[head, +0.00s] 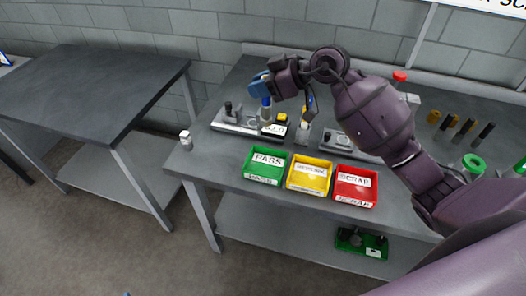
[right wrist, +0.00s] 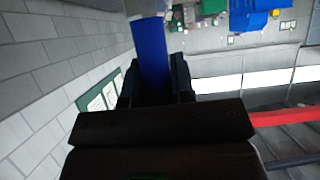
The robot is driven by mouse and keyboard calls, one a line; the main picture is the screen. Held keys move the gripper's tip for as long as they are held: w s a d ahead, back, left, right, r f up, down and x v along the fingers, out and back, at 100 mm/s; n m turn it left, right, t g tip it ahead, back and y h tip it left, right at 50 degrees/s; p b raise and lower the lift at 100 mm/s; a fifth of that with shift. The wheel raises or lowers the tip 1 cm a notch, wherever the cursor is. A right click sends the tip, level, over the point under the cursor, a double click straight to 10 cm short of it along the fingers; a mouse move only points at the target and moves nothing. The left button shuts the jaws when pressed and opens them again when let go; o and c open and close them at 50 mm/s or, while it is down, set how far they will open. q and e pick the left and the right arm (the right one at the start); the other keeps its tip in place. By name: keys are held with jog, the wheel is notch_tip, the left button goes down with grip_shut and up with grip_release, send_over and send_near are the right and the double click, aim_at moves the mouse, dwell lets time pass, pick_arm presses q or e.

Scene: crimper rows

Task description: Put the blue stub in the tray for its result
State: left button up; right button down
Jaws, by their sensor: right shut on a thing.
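My right gripper (head: 268,82) is shut on the blue stub (head: 258,87) and holds it above the back left of the workbench. In the right wrist view the blue stub (right wrist: 152,50) stands up between the dark fingers (right wrist: 155,85). Three trays sit along the front of the bench: a green one marked PASS (head: 263,180), a yellow one (head: 307,187) with a label too small to read, and a red one marked SCRAP (head: 354,197). A tester with a small display (head: 274,129) stands below the gripper; I cannot read its number surely. My left gripper is not in view.
A second grey device (head: 340,143) stands behind the trays, partly behind my right arm. Several dark and yellow tools (head: 467,127) and a green ring (head: 474,163) are at the right. A bare dark table (head: 90,85) stands at the left. A green bin (head: 361,243) is on the lower shelf.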

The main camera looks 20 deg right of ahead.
notch_tip(320, 180, down, 18)
dwell(0.6)
jog(key=c, duration=1)
grip_release()
jog(key=shift+f, duration=0.1)
jog(key=shift+o, duration=0.2)
jog(key=v, duration=1.2)
